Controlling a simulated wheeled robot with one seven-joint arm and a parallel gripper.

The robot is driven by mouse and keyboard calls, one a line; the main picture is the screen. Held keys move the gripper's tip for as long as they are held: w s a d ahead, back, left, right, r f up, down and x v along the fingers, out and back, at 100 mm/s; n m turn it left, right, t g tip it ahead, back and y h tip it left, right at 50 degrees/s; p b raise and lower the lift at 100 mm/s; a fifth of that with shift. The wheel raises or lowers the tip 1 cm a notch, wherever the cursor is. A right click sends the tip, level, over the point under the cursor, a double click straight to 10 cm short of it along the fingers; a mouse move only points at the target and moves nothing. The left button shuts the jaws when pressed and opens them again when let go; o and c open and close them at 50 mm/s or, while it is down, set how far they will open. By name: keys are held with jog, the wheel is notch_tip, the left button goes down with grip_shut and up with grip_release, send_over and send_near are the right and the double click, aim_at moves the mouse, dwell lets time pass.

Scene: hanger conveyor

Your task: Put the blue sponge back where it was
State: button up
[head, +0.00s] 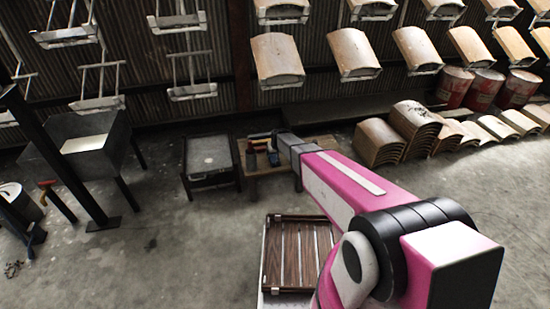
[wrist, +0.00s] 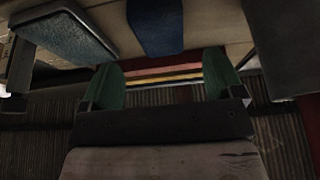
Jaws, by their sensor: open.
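A dark blue block (wrist: 155,26), which looks like the blue sponge, is at the top middle of the wrist view, on a beige surface. My gripper (wrist: 164,72) shows as two green fingers standing apart. The block lies beyond the fingertips, apart from them. A band of red, yellow and blue-grey stripes (wrist: 162,78) shows between the fingers; I cannot tell what it belongs to. In the head view my arm reaches over the small wooden table (head: 262,171). Small blue, dark and reddish items crowd there, too small to tell apart.
A dark cabinet with a speckled grey top (head: 208,153) stands left of the table. Stacked curved tiles (head: 378,142) stand to its right. A slatted brown crate (head: 297,252) is nearer me. Tiles hang on racks along the corrugated wall.

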jog(key=s+d+r+m+g, duration=0.1)
jog(key=s+d+r, duration=0.6)
jog(key=s, duration=0.3)
jog(key=s+d+r+m+g, duration=0.1)
jog(key=s+d+r+g, duration=0.1)
jog(key=s+d+r, duration=0.5)
jog(key=s+d+r+m+g+h, duration=0.1)
jog(key=s+d+r, duration=0.6)
jog(key=s, duration=0.7)
jog(key=shift+d+r, duration=0.15)
jog(key=shift+d, duration=0.7)
